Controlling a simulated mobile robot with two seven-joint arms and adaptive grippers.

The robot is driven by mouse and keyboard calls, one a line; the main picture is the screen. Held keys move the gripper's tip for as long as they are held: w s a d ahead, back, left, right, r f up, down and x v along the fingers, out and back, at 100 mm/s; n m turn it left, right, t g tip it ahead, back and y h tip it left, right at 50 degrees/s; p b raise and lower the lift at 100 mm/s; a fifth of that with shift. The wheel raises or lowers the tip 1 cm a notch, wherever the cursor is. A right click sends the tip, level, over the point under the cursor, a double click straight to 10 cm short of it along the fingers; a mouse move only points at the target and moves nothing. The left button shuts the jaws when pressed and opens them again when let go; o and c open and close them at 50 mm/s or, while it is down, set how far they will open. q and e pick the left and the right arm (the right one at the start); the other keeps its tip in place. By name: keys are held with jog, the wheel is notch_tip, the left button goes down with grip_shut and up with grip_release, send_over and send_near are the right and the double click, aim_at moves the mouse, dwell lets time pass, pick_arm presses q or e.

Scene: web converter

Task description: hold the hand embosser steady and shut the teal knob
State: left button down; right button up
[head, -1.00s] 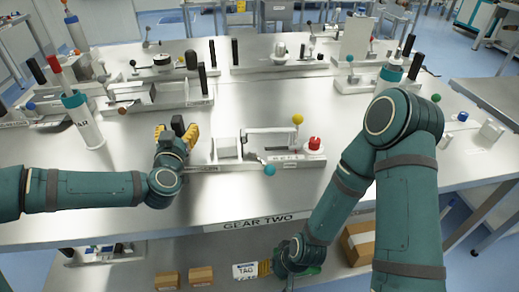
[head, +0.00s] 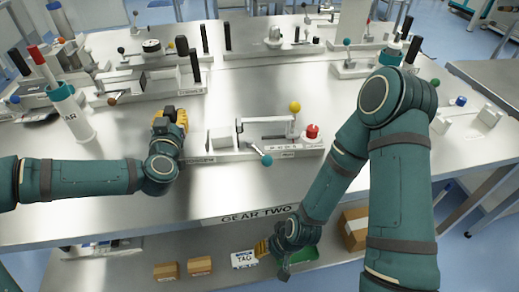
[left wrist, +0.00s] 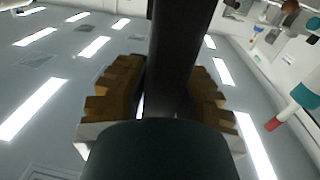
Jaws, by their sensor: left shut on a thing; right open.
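The hand embosser appears to be the pale device on a long base (head: 230,155) at the middle of the table. Its teal knob (head: 265,160) is on a short lever sticking out at the front. My left gripper (head: 170,116) is shut on a dark upright post at the device's left end. The post (left wrist: 174,55) fills the space between the yellow fingers in the left wrist view. Its foot is hidden in the head view. My right gripper (head: 262,248) is low in front of the table edge, away from the teal knob, and open; its fingers are small and partly hidden.
The device also carries a yellow knob (head: 295,107) and a red knob (head: 312,131). A white cylinder (head: 72,112) stands at the left. More fixtures line the back. Below are a TAG card (head: 244,259), small boxes (head: 200,265) and a green tray (head: 300,255). Table right of the device is partly covered by my right arm.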

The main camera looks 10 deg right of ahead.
dwell(0.4)
pick_arm(q)
jog(key=shift+r, duration=0.15)
pick_arm(e)
jog(key=shift+f, duration=0.1)
pick_arm(q)
jog(key=shift+f+b, duration=0.3)
jog(key=shift+f, duration=0.15)
pick_arm(e)
jog(key=shift+f, duration=0.25)
